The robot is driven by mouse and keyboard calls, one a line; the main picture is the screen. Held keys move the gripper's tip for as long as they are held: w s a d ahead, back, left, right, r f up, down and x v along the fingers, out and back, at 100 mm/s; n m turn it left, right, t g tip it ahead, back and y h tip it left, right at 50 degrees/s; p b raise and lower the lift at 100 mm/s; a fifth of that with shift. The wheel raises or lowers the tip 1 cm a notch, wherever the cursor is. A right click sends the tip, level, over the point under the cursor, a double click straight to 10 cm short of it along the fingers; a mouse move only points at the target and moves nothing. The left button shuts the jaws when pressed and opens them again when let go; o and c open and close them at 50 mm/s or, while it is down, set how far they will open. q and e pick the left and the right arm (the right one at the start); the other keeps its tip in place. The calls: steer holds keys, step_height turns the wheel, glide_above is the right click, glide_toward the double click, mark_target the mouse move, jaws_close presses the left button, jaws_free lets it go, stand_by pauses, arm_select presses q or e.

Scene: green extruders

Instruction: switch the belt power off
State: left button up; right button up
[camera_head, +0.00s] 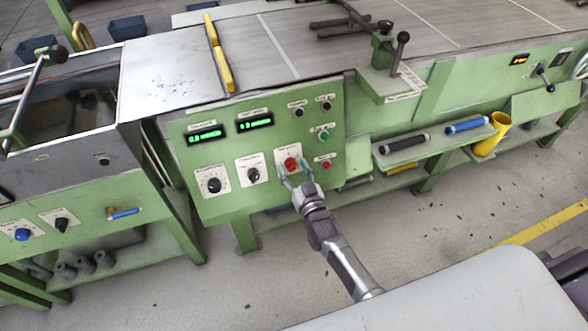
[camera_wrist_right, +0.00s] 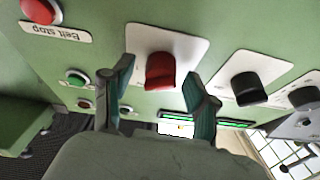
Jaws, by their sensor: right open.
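The green control panel (camera_head: 250,190) of the machine stands in front of me. Its red rotary switch (camera_head: 291,164) sits on a white plate at the right part of the panel. The switch also shows in the right wrist view (camera_wrist_right: 160,70) as a red knob. My right gripper (camera_head: 296,178) is open at the panel, with its fingers on either side below the red knob. In the wrist view the fingertips (camera_wrist_right: 160,85) flank the knob, with gaps and nothing gripped. My left gripper is not in view.
Black knobs (camera_head: 253,175) sit left of the red switch. A red Belt stop button (camera_wrist_right: 42,10) and a green button (camera_head: 323,134) are on the same panel. Two green displays (camera_head: 206,135) are above. A shelf with rollers (camera_head: 405,143) is to the right.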

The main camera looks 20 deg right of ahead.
steer(key=shift+w, duration=0.1)
jaws_close()
stand_by(0.3)
steer(key=shift+n+y, duration=0.3)
steer(key=shift+n, duration=0.2)
steer(key=n+y+p, duration=0.1)
steer(key=n, duration=0.2)
steer(key=n+g+y+p, duration=0.1)
steer(key=n, duration=0.3)
steer(key=shift+d+r+y, duration=0.15)
steer(key=shift+y, duration=0.15)
steer(key=n+g+p, duration=0.1)
steer(key=n, duration=0.2)
steer(key=n+g+y+p, duration=0.1)
steer(key=n, duration=0.2)
steer(key=shift+d+r, duration=0.1)
steer(key=shift+n+y, duration=0.4)
